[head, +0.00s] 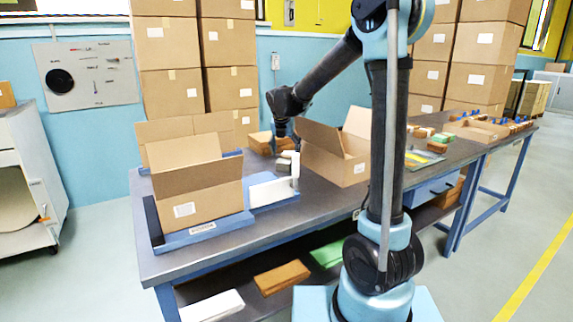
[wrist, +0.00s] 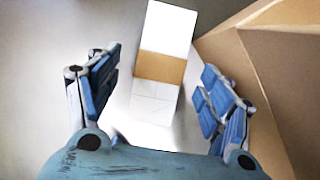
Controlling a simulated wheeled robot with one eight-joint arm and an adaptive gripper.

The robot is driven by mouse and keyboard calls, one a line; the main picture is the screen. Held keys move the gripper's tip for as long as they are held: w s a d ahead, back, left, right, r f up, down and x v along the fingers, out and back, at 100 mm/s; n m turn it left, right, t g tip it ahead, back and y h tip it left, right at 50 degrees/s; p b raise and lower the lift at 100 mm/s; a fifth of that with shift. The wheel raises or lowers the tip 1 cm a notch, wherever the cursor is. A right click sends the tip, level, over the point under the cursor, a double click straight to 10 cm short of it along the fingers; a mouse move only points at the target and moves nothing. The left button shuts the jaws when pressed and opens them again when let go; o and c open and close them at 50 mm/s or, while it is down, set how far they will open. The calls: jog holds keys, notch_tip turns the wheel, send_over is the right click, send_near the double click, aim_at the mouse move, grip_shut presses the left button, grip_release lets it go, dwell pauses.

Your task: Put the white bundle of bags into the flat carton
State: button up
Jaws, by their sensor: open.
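The white bundle of bags (wrist: 160,103), with a brown band around it, lies between the fingers of my gripper (wrist: 160,82) in the wrist view. The fingers are spread, with a gap on both sides of the bundle. In the head view my gripper (head: 281,148) points down over the back of the bench, left of an open carton; the bundle is small and partly hidden there. A low brown carton (head: 258,145) stands behind my gripper. Another shallow carton (head: 482,131) lies on the right of the bench. I cannot tell which is the flat carton.
An open carton (head: 325,160) stands close right of my gripper; its flap (wrist: 215,45) shows in the wrist view. A taller open carton (head: 190,190) stands on a blue tray at left. Small packs (head: 440,138) lie at right.

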aim_at(286, 157)
jog(key=shift+x, duration=2.3)
jog(key=shift+s+d, duration=0.1)
jog(key=shift+s, duration=0.05)
jog(key=shift+c, duration=0.3)
jog(key=c, duration=1.3)
jog(key=shift+o, duration=0.2)
jog(key=shift+r, duration=0.1)
